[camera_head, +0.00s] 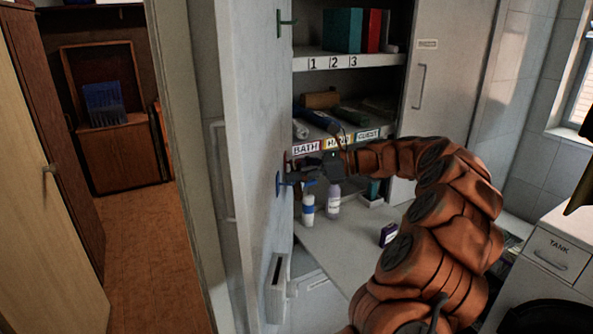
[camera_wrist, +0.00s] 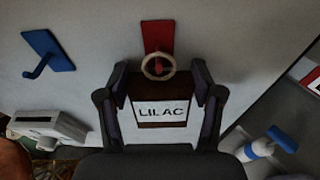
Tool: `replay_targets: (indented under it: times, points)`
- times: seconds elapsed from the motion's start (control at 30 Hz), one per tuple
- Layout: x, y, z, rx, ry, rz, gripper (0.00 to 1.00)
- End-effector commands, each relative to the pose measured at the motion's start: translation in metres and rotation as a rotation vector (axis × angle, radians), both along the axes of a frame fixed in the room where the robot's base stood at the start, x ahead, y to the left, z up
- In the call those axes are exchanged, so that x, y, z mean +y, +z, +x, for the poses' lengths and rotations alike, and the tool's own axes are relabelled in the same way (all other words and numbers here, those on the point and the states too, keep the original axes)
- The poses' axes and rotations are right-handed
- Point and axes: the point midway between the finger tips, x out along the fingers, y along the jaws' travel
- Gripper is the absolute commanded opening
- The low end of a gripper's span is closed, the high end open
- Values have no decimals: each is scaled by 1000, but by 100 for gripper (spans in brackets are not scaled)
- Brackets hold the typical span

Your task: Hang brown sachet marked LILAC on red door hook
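The brown sachet (camera_wrist: 160,84) with a white LILAC label is between the two fingers of my gripper (camera_wrist: 158,100) in the wrist view, held at its sides. A pale ring (camera_wrist: 158,67) stands at its top edge. The red hook (camera_wrist: 158,37) is on the pale door (camera_wrist: 100,30) straight ahead. Its peg shows inside the ring's outline; I cannot tell whether the ring is around the peg or only in front of it. In the head view my gripper (camera_head: 310,172) is close to the door's face, and the sachet is hard to make out.
A blue hook (camera_wrist: 48,54) is left of the red one, and a green hook (camera_head: 286,22) is higher on the door. A pale holder (camera_head: 277,287) is low on the door. Bottles (camera_head: 333,202) stand on the counter below my gripper. Shelves (camera_head: 350,62) hold folders and boxes.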

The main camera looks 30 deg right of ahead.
Motion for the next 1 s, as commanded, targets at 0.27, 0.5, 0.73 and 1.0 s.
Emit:
replay_targets:
  times: [0.27,0.5,0.73,1.0]
  points:
    - [0,0,0,0,0,0,92]
    - [0,0,0,0,0,0,92]
    - [-14,4,-11,-2,-2,-1,92]
    - [-53,15,-42,-3,-6,-2,92]
